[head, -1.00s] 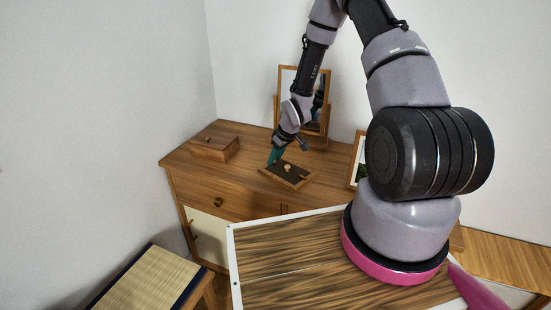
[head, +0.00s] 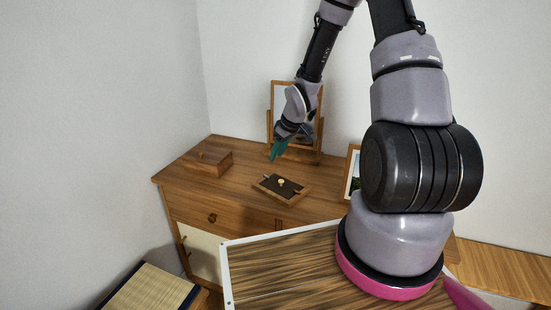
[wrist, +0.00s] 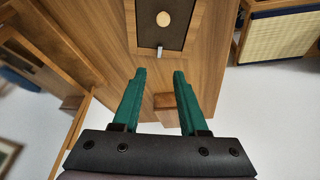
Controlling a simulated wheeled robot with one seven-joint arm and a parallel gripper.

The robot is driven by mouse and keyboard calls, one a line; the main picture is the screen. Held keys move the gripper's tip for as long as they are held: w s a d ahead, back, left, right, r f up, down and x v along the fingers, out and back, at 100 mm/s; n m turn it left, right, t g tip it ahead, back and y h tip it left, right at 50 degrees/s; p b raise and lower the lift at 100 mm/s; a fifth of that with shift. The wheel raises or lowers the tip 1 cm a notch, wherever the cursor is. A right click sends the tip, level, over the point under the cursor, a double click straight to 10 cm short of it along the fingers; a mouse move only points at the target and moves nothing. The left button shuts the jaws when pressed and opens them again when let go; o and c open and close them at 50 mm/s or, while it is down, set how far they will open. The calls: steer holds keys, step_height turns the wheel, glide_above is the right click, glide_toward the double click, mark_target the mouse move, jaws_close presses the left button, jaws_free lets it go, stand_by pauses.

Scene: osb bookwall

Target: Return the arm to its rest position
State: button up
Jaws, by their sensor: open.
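My gripper (head: 277,150) has green fingers and hangs above the wooden dresser top (head: 230,185). It is in front of the standing mirror (head: 281,98). In the wrist view the two green fingers (wrist: 158,88) stand apart with nothing between them. A small tray (head: 264,185) with a dark inside and a wooden rim lies on the dresser below my gripper. A small round light-wood thing (head: 281,183) sits in it; both also show at the top of the wrist view, the round thing (wrist: 163,19) beyond the fingertips.
A wooden box (head: 208,162) stands at the dresser's left. A picture frame (head: 353,170) stands at its right, partly behind my arm. A woven-topped stool (head: 150,290) is at lower left. White walls close off the corner behind.

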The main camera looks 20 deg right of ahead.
steer(key=s+d+r+m+t+h, duration=0.1)
steer(key=s+d+r+m, duration=0.15)
steer(key=r, duration=0.55)
steer(key=s+d+r+m+h, duration=0.1)
steer(key=s+r, duration=0.2)
steer(key=r, duration=0.5)
steer(key=s+d+r+m+t+h, duration=0.1)
steer(key=s+r+m, duration=0.1)
steer(key=r, duration=0.7)
steer(key=s+a+r+m+y, duration=0.1)
steer(key=s+r+m, duration=0.1)
steer(key=s+r, duration=0.4)
steer(key=s+a+r+m+t+y, duration=0.1)
steer(key=s+r+m, duration=0.2)
steer(key=s+r, duration=0.3)
steer(key=s, duration=0.5)
steer(key=shift+s+r+m+t, duration=0.3)
steer(key=shift+s+m, duration=0.05)
